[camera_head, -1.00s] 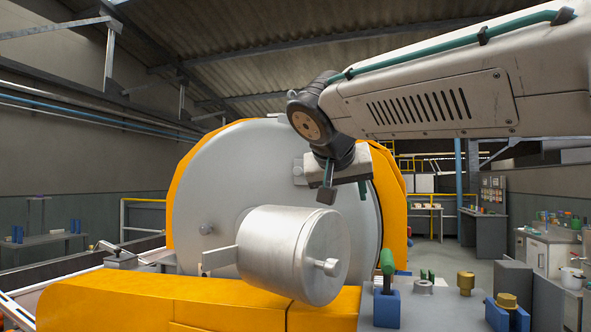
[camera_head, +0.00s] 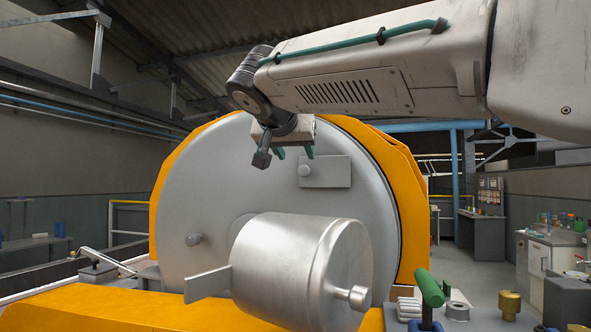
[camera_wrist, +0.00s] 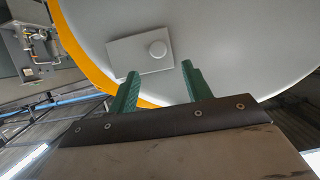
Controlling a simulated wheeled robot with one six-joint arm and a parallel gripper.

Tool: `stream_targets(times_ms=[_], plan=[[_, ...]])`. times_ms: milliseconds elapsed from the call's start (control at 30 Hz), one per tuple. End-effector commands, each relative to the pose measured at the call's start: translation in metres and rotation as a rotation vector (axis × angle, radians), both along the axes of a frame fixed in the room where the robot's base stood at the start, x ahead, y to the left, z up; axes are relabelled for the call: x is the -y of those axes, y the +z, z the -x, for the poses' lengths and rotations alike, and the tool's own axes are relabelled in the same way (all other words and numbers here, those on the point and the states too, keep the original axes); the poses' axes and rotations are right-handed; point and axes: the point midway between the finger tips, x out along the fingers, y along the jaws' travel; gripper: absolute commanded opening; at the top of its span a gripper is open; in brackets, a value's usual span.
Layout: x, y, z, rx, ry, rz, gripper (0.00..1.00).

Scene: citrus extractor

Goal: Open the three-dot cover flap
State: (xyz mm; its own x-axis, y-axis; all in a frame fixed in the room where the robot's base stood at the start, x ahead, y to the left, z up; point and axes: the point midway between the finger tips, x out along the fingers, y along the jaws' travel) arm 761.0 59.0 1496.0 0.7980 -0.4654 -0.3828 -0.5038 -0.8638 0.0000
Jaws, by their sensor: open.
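A rectangular grey plate (camera_head: 337,172) with a round knob (camera_head: 304,170) near its left end sits on the large round grey face (camera_head: 230,190) of the orange machine. In the wrist view the plate (camera_wrist: 125,52) lies flat against that face, with its knob (camera_wrist: 158,49) beyond and between my fingertips. I see no three dots on it, so I cannot tell if it is the named flap. My gripper (camera_head: 295,153) is open and empty, above and slightly left of the plate in the head view. Its green fingers also show in the wrist view (camera_wrist: 161,69), apart from the knob.
A metal cylinder (camera_head: 290,265) with an end knob and a flat side tab (camera_head: 207,284) juts out in front of the face, below my gripper. An orange housing (camera_head: 150,305) runs along the front. A green-handled part (camera_head: 428,288) stands at the lower right.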

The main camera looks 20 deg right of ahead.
Motion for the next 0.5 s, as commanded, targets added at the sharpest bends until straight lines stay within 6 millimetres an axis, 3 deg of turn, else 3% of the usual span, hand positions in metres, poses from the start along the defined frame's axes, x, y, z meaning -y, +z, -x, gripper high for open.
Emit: stream_targets(times_ms=[167, 500], plan=[[0.011, -0.002, -0.005, 0.0, -0.014, 0.0, 0.49], [0.029, -0.022, -0.046, -0.002, -0.007, 0.001, 0.49]])
